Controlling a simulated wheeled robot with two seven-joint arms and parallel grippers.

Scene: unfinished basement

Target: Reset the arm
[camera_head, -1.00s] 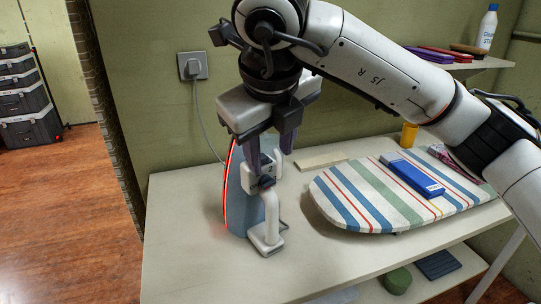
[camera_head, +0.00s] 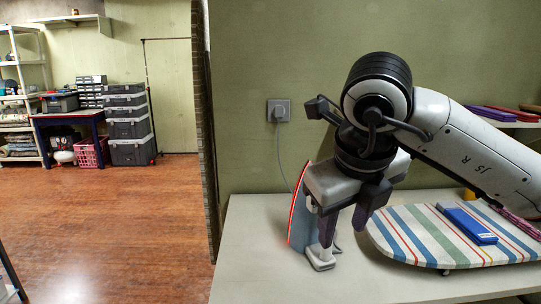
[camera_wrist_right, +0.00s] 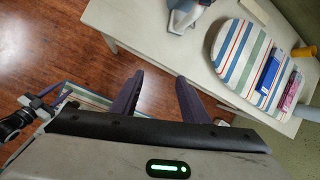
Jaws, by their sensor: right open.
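My right gripper (camera_head: 343,232) is open and empty, pointing down from the arm on the right. In the head view it overlaps the iron (camera_head: 299,212), hiding part of its body and handle. The right wrist view shows the two dark purple fingers (camera_wrist_right: 159,80) apart over the wooden floor, in front of the table edge, clear of the iron (camera_wrist_right: 184,17). The iron stands upright on the white table (camera_head: 262,260), its blue-grey soleplate edged in glowing red.
A striped ironing board (camera_head: 419,236) with a blue box (camera_head: 467,224) on it lies on the table at right. A socket (camera_head: 278,110) with the iron's cord is on the wall. Storage boxes (camera_head: 128,128) stand far left. The wooden floor (camera_head: 125,225) at left is open.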

